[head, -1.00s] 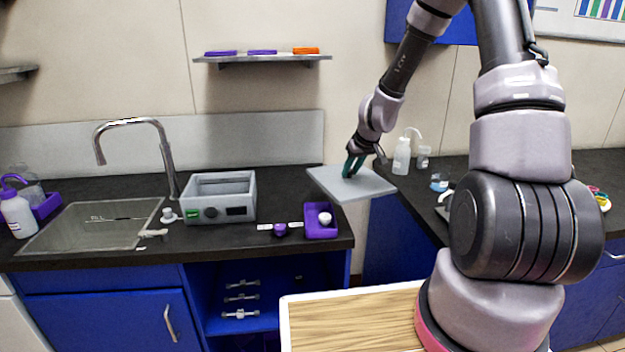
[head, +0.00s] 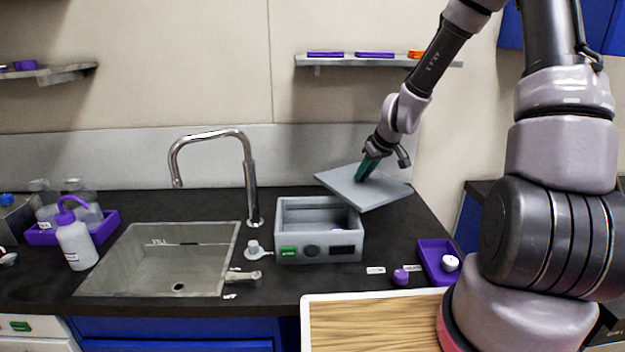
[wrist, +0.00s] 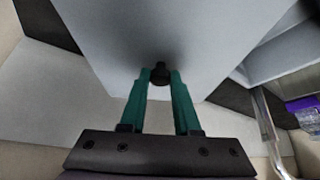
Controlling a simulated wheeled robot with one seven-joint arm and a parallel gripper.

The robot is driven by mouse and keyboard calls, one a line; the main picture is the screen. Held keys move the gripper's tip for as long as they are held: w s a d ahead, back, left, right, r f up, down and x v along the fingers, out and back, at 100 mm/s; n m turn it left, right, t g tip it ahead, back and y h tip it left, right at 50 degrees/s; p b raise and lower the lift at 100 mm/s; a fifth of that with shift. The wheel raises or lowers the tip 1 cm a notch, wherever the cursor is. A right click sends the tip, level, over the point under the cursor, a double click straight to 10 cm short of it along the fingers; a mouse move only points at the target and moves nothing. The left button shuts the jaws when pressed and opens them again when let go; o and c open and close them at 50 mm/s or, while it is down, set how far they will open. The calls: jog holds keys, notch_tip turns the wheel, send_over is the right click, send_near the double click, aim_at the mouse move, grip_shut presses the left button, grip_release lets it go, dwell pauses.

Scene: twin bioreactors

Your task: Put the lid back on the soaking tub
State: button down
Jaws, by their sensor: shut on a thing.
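The lid (head: 350,191) is a flat grey plate, held tilted in the air to the right of the open grey soaking tub (head: 305,217) and overlapping its back right in the head view. My gripper (head: 365,170) is shut on the lid's knob. In the wrist view the green fingers of my gripper (wrist: 160,78) close around the dark knob (wrist: 160,70), and the lid (wrist: 205,35) fills the upper middle. The tub (head: 330,252) stands upright on the counter with its top open. Something small and purple shows inside; most of the inside is hidden.
A tall faucet (head: 252,190) and sink (head: 175,262) are left of the tub. A purple tray (head: 432,262) with a white round item and a purple cap (head: 400,277) lie to its right. A shelf (head: 375,61) hangs above. A wooden-topped surface (head: 375,325) is in front.

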aim_at(336, 188)
jog(key=s+a+n, duration=0.1)
jog(key=a+n, duration=0.1)
jog(key=a, duration=0.1)
jog(key=s+a+n+g+y, duration=0.1)
jog(key=a+n, duration=0.1)
jog(key=s+a+n+g+y, duration=0.1)
jog(key=a+n, duration=0.1)
jog(key=a, duration=0.1)
jog(key=shift+s+a+r, duration=0.15)
jog(key=shift+a, duration=0.2)
jog(key=s+a+f+n+g+y, duration=0.1)
jog(key=s+a+f+n+g, duration=0.1)
jog(key=s+a+n, duration=0.3)
jog(key=shift+s+f+n+g, duration=0.2)
jog(key=shift+f+n+g, duration=0.1)
jog(key=shift+n+g, duration=0.35)
jog(key=shift+d+f, duration=0.1)
jog(key=shift+f, duration=0.5)
dwell(2.3)
jog(key=c, duration=0.6)
grip_release()
jog(key=shift+o, duration=0.2)
